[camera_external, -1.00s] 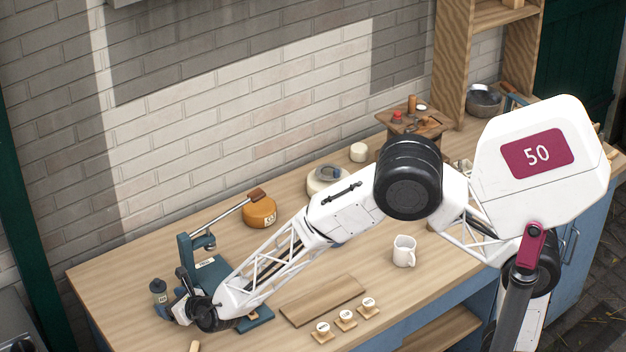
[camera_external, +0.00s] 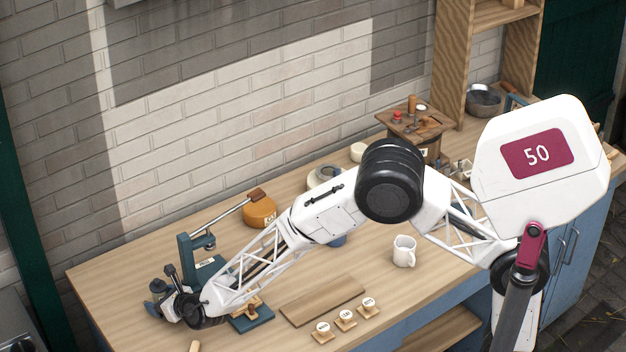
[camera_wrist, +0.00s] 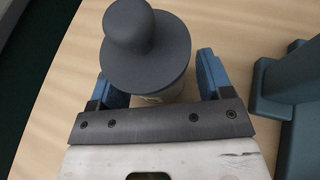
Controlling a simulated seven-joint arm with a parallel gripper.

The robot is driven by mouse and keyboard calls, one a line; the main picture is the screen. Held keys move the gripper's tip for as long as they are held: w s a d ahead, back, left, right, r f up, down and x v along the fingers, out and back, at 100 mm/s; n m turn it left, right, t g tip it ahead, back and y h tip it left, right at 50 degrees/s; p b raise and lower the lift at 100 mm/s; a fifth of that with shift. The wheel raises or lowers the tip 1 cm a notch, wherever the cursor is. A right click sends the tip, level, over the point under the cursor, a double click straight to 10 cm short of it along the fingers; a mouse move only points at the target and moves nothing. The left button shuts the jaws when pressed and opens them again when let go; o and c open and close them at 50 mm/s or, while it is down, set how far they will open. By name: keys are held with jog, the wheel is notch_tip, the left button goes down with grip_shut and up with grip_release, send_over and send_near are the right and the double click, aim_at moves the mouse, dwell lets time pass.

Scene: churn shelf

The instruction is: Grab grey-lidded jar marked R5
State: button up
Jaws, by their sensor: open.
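The jar with a dark grey knobbed lid (camera_wrist: 147,48) is at the top middle of the wrist view, on the table. Its pale body shows below the lid, with part of a label; I cannot read the mark. My gripper (camera_wrist: 157,82) is open. I cannot tell whether either touches. In the external view the grey lid (camera_external: 157,286) shows at the far left of the table, and my gripper hides most of the jar.
A blue-grey press (camera_external: 196,262) stands just right of the jar; its edge also shows in the wrist view (camera_wrist: 290,90). An orange round container (camera_external: 260,212), a wooden board (camera_external: 323,300), several small labelled pieces (camera_external: 345,315) and a white mug (camera_external: 404,251) lie further right.

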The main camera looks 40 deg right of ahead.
aim_at(165, 292)
jog(key=c, duration=1.1)
jog(key=shift+r, duration=0.1)
jog(key=shift+r, duration=1.5)
jog(key=shift+s+d+r, duration=0.2)
jog(key=shift+s, duration=0.05)
jog(key=s+d, duration=0.3)
jog(key=s, duration=0.1)
jog(key=s+d+r, duration=0.1)
jog(key=s+d, duration=0.2)
jog(key=s, duration=0.1)
jog(key=s+d, duration=0.3)
jog(key=s, duration=0.1)
jog(key=shift+d+r, duration=0.2)
jog(key=shift+d, duration=0.15)
